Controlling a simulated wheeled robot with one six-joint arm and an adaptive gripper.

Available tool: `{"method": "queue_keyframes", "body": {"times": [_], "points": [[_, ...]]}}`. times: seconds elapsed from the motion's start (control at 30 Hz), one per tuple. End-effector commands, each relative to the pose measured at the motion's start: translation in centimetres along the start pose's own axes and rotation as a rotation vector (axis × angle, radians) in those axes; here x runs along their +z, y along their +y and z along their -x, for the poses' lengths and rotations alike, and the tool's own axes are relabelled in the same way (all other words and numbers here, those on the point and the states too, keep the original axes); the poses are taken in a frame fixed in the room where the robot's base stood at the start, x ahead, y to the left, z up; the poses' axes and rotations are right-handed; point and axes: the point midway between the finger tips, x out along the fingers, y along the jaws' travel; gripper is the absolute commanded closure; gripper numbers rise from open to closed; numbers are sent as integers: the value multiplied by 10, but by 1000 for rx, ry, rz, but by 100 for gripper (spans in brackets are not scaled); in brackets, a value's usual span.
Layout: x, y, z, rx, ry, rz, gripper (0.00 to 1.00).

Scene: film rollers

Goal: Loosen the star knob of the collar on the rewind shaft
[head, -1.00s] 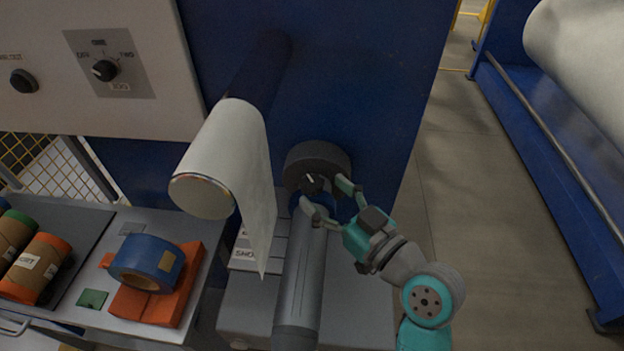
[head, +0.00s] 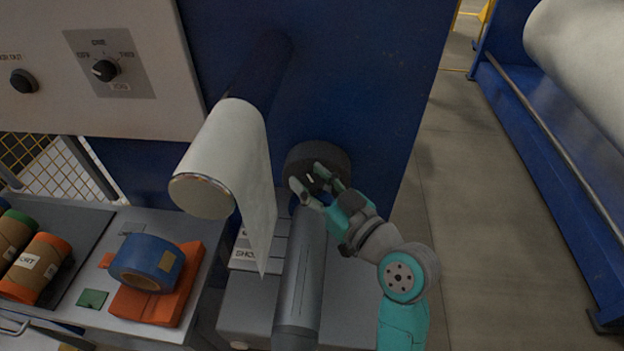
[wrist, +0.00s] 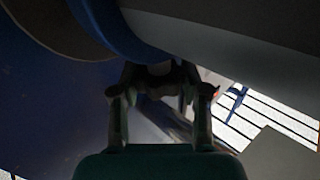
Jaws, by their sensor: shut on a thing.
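The rewind shaft (head: 300,275) is a thick grey cylinder pointing out from the machine. At its inner end is a dark round flange (head: 305,155). A blue collar (wrist: 100,22) rings the shaft in the wrist view; my gripper hides most of it in the head view. The star knob (head: 311,179) is small and black with a white mark, at the collar. My gripper (head: 310,182) is shut on the star knob, one finger on each side. In the wrist view a dark, shadowed piece of the knob (wrist: 160,77) shows between the fingertips.
A white film roll (head: 205,195) with a hanging web juts out left of my gripper. A side table holds blue tape (head: 147,264) on an orange block and several brown rolls. The blue machine panel (head: 375,80) stands behind. The floor on the right is clear.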

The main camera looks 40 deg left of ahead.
Motion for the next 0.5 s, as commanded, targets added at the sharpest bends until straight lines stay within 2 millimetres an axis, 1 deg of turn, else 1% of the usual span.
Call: {"method": "queue_keyframes", "body": {"times": [0.27,0.5], "points": [[-1,1,0,-35,1,0,89],[-1,2,0,-171,1,-1,89]]}}
